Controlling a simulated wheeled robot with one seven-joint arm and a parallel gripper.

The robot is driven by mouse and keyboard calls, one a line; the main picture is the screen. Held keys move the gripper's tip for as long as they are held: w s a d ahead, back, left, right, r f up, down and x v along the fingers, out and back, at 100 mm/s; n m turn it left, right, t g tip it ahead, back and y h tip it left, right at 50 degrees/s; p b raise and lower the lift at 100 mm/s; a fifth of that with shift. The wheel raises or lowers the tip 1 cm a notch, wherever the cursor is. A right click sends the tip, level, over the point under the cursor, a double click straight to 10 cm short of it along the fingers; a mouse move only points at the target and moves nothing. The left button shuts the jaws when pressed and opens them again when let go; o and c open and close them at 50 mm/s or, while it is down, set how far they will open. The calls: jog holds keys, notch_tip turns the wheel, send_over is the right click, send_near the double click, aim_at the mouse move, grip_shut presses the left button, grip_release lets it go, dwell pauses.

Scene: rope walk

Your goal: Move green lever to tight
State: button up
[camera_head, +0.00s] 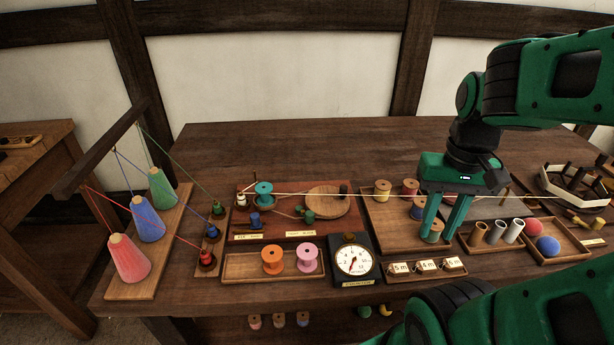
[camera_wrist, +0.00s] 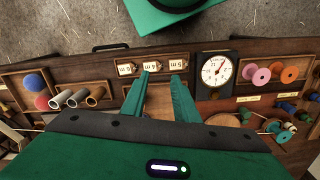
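A small green knob-like piece (camera_head: 217,208) stands at the back of a narrow wooden strip (camera_head: 209,270) at the left of the table, with a thread running to it. A blue one (camera_head: 213,232) and a red one (camera_head: 207,256) stand in front of it. I cannot tell its setting, nor read any "tight" mark. My gripper (camera_head: 440,238) points down over the right part of the table, far to the right of the green piece. Its fingers are apart, and in the wrist view (camera_wrist: 162,77) nothing shows held between them.
Green, blue and red cones (camera_head: 162,188) stand on a board at the left under a slanted beam. A red-brown board (camera_head: 275,222) with spools, a dial (camera_head: 353,261), a tray (camera_head: 240,273) with orange and pink spools, and number tags (camera_head: 427,266) lie between. A thread crosses above the table.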

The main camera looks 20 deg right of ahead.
jog(key=w+a+r, duration=0.2)
jog(key=w, duration=0.5)
jog(key=n, duration=0.2)
send_near(309, 213)
jog(key=shift+s+d+f, duration=0.1)
jog(key=shift+f, duration=4.9)
jog(key=shift+w+a, duration=0.2)
jog(key=shift+a, duration=0.7)
jog(key=shift+w+a, duration=0.2)
jog(key=shift+a, duration=0.65)
jog(key=shift+w+a, duration=0.65)
jog(key=shift+a, duration=0.1)
jog(key=shift+s+d, duration=0.15)
jog(key=shift+s, duration=0.05)
